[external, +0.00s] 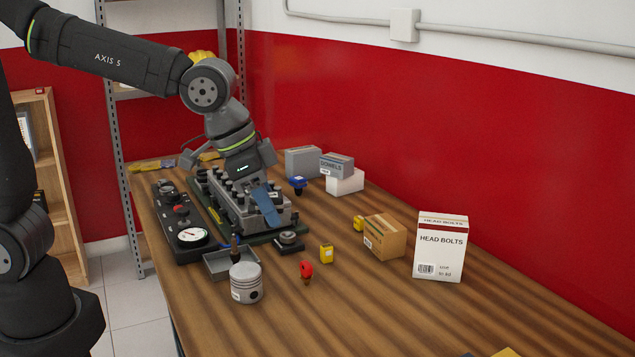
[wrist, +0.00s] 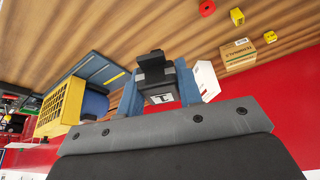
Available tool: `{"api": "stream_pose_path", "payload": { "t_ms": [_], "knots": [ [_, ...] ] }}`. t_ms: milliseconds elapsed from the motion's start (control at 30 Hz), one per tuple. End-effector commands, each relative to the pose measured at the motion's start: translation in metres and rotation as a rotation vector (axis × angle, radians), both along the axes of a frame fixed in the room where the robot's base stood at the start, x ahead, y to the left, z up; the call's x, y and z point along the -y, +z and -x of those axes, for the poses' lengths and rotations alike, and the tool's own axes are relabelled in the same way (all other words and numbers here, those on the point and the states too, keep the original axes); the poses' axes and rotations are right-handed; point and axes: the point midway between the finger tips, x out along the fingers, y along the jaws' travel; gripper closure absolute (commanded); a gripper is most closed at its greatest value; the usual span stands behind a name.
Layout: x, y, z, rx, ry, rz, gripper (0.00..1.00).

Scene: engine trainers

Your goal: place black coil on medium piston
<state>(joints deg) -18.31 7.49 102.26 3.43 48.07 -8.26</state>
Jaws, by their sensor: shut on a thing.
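My gripper (wrist: 156,82) is shut on the black coil (wrist: 152,62), which sits between its blue fingers in the wrist view. In the external view my gripper (external: 267,212) points down over or just in front of the grey engine block (external: 236,212), and I cannot make out the coil there. A silver piston (external: 246,284) with a small label stands upright on the table, nearer the camera and apart from my gripper. It is the only piston I can clearly make out, and its size label is unreadable.
A grey tray (external: 215,265) lies behind the piston. A red part (external: 306,269) and a yellow part (external: 326,254) stand to its right. A black panel with a gauge (external: 192,236) lies left of the engine. Boxes (external: 441,248) stand along the right. The front table is mostly clear.

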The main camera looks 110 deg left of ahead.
Motion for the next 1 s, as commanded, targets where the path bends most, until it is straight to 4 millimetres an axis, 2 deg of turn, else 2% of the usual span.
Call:
{"api": "stream_pose_path", "payload": {
  "t_ms": [33,200,333,467,633,1000],
  "knots": [
    [0.013,-0.001,0.014,0.002,-0.011,-0.001,0.94],
    [0.04,-0.01,0.052,0.004,-0.027,-0.001,0.94],
    [0.053,-0.016,0.07,0.003,-0.035,-0.001,0.94],
    [0.056,-0.021,0.079,0.002,-0.037,0.0,0.94],
    [0.038,-0.033,0.08,0.001,-0.032,0.002,0.94],
    [-0.033,-0.075,0.078,0.0,-0.031,0.003,0.94]
  ]
}}
